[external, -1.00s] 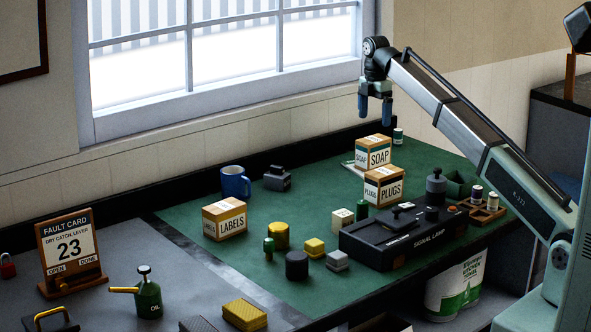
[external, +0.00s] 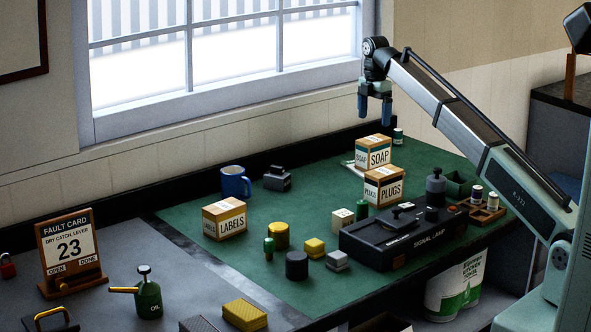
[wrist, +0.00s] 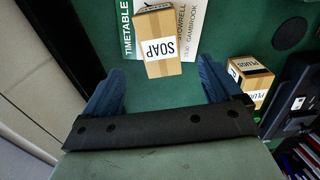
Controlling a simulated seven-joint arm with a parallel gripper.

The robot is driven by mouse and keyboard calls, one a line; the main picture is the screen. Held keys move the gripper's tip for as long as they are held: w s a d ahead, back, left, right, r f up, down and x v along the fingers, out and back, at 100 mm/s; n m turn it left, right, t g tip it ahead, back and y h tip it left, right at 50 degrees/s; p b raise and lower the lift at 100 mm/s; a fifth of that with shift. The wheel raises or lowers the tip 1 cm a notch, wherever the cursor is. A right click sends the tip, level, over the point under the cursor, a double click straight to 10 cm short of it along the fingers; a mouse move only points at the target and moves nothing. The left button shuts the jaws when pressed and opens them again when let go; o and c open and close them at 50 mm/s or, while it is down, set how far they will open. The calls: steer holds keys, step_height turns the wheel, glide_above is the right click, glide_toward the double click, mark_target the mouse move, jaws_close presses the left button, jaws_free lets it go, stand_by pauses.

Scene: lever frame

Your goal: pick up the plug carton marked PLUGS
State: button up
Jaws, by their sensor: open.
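The plug carton marked PLUGS (external: 384,188) is a small tan box with white labels, standing on the green mat just in front of the SOAP carton (external: 374,151). In the wrist view the PLUGS carton (wrist: 250,80) is at the right, beyond my right finger. The SOAP carton (wrist: 157,44) is near the middle there, ahead of the gap between my fingers. My gripper (external: 375,118) is open and empty, high above the back of the mat. In the wrist view my gripper (wrist: 162,88) shows its two blue fingers wide apart.
A black SIGNAL LAMP box (external: 405,240) stands in front of the PLUGS carton. A green cylinder (external: 362,210) and a pale block (external: 342,219) are at its left. A printed timetable sheet (wrist: 190,25) lies by the SOAP carton.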

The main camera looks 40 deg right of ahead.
steer(key=a+r, duration=0.2)
steer(key=a, duration=0.3)
glide_above(385, 171)
steer(key=shift+s+d+f, duration=0.2)
steer(key=shift+s+f, duration=0.1)
steer(key=shift+f, duration=0.3)
step_height(385, 171, down, 8)
steer(key=shift+r, duration=0.25)
steer(key=shift+w+a+f, duration=0.15)
steer(key=shift+f, duration=1.2)
steer(key=shift+w+a+f, duration=0.15)
steer(key=shift+f, duration=1.2)
steer(key=shift+c, duration=0.4)
steer(key=c, duration=1.2)
